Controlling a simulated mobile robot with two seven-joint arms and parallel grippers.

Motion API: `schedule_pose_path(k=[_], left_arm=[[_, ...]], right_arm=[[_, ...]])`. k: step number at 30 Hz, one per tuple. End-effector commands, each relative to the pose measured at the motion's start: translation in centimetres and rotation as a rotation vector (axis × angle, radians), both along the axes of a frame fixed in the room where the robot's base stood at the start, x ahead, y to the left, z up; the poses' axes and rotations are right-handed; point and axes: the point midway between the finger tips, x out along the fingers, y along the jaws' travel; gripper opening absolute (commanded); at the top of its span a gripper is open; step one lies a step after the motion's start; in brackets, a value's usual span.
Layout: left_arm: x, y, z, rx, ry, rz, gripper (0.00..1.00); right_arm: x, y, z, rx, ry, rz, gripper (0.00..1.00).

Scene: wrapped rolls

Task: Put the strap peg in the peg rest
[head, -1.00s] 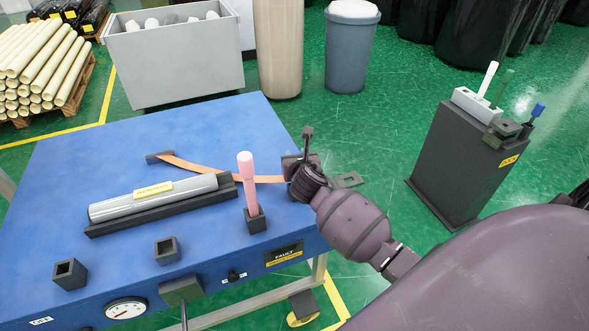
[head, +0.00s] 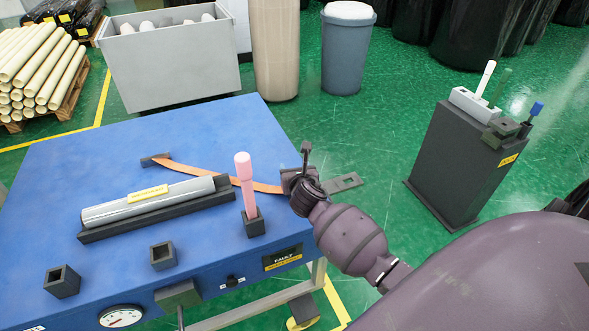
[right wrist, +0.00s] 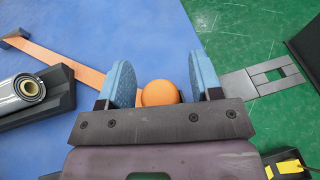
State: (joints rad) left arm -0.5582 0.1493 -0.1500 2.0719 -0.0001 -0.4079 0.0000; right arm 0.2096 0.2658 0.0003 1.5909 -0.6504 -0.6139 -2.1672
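An orange round-topped peg (right wrist: 160,93), likely the strap peg, shows between the blue finger pads of my right gripper (right wrist: 161,85). Narrow gaps show beside it, so the fingers look open around it. In the head view my right gripper (head: 298,174) is at the table's right edge and hides this peg. The orange strap (head: 222,176) runs across the table to it from a dark block (head: 156,160). Two empty dark square sockets, one at front left (head: 62,280) and one nearer the middle (head: 162,255), stand on the table; which is the peg rest I cannot tell. My left gripper is not in view.
A pink peg (head: 244,180) stands in a dark socket. A wrapped grey roll (head: 150,203) lies in a dark cradle (head: 160,219). A slotted grey plate (head: 342,182) juts past the blue table (head: 120,150).

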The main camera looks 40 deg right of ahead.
Motion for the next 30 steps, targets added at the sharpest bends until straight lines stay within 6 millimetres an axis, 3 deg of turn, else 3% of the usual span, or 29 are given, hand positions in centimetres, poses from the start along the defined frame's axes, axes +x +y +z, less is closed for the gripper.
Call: schedule_pose_path(k=[11,30], left_arm=[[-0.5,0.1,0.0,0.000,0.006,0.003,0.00],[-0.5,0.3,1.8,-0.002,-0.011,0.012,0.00]], right_arm=[[-0.3,0.1,0.5,0.000,0.000,0.000,0.59],[-9.4,4.3,3.7,-0.001,-0.002,0.000,0.59]])
